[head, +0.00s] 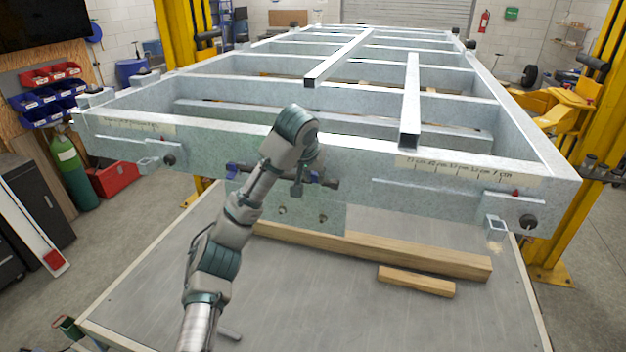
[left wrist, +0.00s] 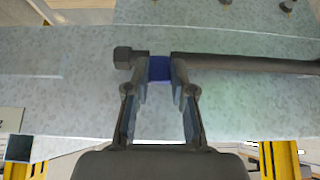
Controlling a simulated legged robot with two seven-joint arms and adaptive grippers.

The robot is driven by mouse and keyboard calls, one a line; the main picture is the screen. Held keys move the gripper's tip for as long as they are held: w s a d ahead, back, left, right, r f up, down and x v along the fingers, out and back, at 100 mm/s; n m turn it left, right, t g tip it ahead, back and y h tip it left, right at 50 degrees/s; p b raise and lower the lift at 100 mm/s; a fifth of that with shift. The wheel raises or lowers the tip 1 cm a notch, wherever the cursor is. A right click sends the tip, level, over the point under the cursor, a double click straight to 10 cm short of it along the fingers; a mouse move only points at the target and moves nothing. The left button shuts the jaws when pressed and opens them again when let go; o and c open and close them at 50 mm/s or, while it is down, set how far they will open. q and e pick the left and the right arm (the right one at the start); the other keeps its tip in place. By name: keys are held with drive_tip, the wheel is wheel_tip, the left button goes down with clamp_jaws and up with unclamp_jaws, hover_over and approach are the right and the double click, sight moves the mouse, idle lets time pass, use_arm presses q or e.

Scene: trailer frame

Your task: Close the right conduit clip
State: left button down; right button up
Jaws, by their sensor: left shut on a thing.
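The right conduit clip (head: 495,228) is a small pale metal square loop low at the right end of the frame's front beam. It looks swung out from the beam, though it is small. A similar left clip (head: 149,163) sits at the beam's left end. My left gripper (head: 297,187) is in front of the middle of the front beam, well left of the right clip. In the left wrist view its fingers (left wrist: 160,75) are shut on the blue section of a dark bar (left wrist: 245,64). The bar lies across the beam's face. My right gripper is not in view.
The front beam (head: 355,165) of the trailer frame spans the view. Black round knobs (head: 528,221) stick out near the clips. Wooden blocks (head: 416,281) lie on the grey platform (head: 340,310) below. A yellow post (head: 590,140) stands at the right.

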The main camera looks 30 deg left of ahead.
use_arm(q)
drive_tip(key=shift+w+a+r+g+h, duration=0.1)
drive_tip(key=shift+w+r+g+h, duration=0.15)
drive_tip(key=shift+g, duration=0.5)
drive_tip(key=shift+w+a+g+h, duration=0.15)
drive_tip(key=shift+w+g, duration=0.15)
drive_tip(key=shift+g, duration=0.45)
drive_tip(key=shift+w+d, duration=0.1)
drive_tip(key=c, duration=1)
unclamp_jaws()
drive_tip(key=shift+c, duration=0.2)
drive_tip(key=shift+o, duration=0.3)
drive_tip(key=shift+w+f, duration=0.2)
drive_tip(key=shift+w, duration=0.1)
drive_tip(key=shift+r, duration=0.1)
